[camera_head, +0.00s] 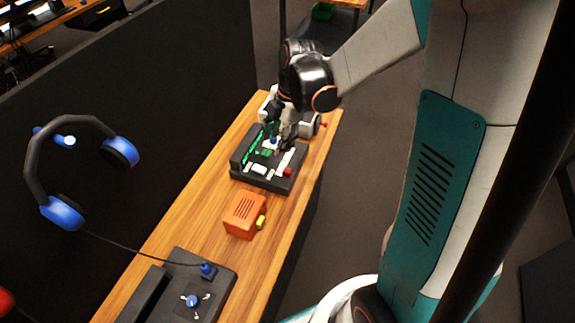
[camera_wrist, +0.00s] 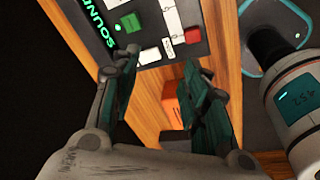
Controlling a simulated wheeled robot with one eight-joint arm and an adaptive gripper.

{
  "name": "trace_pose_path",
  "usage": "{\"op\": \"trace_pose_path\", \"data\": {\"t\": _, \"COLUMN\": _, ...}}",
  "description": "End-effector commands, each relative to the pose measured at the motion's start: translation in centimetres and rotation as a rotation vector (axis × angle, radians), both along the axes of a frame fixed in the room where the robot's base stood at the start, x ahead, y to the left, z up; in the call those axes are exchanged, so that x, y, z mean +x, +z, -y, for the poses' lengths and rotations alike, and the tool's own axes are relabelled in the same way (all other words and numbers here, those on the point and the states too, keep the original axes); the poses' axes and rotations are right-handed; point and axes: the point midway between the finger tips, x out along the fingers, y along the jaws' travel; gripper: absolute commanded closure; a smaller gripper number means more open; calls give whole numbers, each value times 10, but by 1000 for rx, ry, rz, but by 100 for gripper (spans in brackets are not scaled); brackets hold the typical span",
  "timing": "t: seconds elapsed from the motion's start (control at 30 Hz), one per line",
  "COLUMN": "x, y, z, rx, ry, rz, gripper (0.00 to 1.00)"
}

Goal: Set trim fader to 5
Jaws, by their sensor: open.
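A dark control panel (camera_head: 243,175) lies on the wooden bench, and its near part shows in the wrist view (camera_wrist: 213,45). It bears glowing green lettering, a green block (camera_wrist: 131,22), a white block (camera_wrist: 150,56), a pale strip with marks (camera_wrist: 172,18) and a red block (camera_wrist: 192,36). I cannot read which control is the trim fader or its value. My gripper (camera_wrist: 160,70) is open, its two fingers apart over the panel's near edge, with nothing seen between them. In the head view my gripper (camera_head: 281,138) is over the panel's far half and hides part of it.
An orange box (camera_head: 243,215) with a yellow part stands nearer on the bench. A dark joystick base (camera_head: 215,287) with blue knobs is closer still. Blue headphones (camera_head: 62,205) hang on the dark partition at left. A white device (camera_head: 305,128) sits beyond the panel.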

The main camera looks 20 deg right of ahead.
Motion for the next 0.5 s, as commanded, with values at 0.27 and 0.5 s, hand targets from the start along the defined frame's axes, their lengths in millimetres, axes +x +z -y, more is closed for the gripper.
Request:
{"op": "trace_pose_path", "data": {"t": 0.27, "x": -22, "y": 25, "z": 12, "rx": -177, "ry": 468, "rz": -27, "gripper": 58}}
{"op": "trace_pose_path", "data": {"t": 0.5, "x": -27, "y": 26, "z": 16, "rx": -216, "ry": 585, "rz": -40, "gripper": 58}}
